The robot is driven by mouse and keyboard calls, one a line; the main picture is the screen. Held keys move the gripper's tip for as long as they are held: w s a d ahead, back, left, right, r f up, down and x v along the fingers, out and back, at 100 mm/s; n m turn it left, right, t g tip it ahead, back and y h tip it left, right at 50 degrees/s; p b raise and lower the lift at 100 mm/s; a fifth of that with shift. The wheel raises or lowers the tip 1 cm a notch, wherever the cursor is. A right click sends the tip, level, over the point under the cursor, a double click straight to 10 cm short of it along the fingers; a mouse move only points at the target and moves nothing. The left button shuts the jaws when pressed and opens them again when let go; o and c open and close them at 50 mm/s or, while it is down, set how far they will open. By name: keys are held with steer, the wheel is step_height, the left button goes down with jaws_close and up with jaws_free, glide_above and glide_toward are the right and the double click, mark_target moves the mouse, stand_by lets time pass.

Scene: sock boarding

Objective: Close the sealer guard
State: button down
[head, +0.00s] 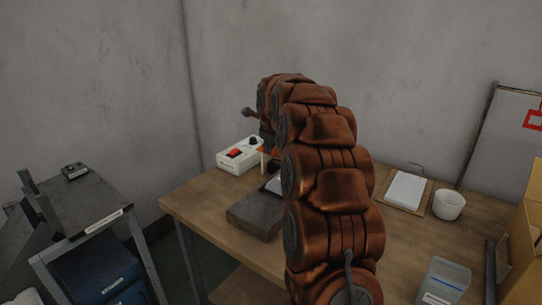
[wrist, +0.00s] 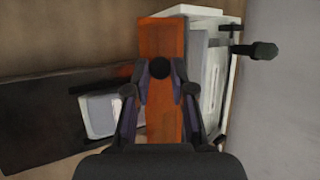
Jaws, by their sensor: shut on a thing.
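The sealer (head: 238,156) is a white box with a red switch and a black dial, at the back left of the table in the head view. Its pale body (wrist: 212,85) also shows in the wrist view. The sealer guard (wrist: 164,38) is an orange panel along the sealer's side, with a round black knob (wrist: 159,68). My gripper (wrist: 159,78) is shut on this knob, a finger on each side. In the head view my arm hides the gripper and most of the guard. The guard's exact tilt cannot be told.
A dark block (head: 252,214) stands before the sealer, with a pale packet (wrist: 100,115) by the guard. A black-ended lever (wrist: 262,51) sticks out beyond the sealer.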

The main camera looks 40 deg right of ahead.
step_height(320, 180, down, 6)
steer(key=n+t+h+b, duration=0.2)
steer(key=h+b, duration=0.6)
steer(key=b, duration=2.3)
steer(key=t, duration=0.2)
steer(key=shift+a+f+n+t+h, duration=0.2)
steer(key=shift+a+n+t+h, duration=0.1)
steer(key=shift+n+t, duration=0.1)
steer(key=shift+s+b, duration=0.1)
steer(key=shift+b, duration=0.75)
steer(key=shift+r, duration=0.1)
steer(key=c, duration=1)
jaws_free()
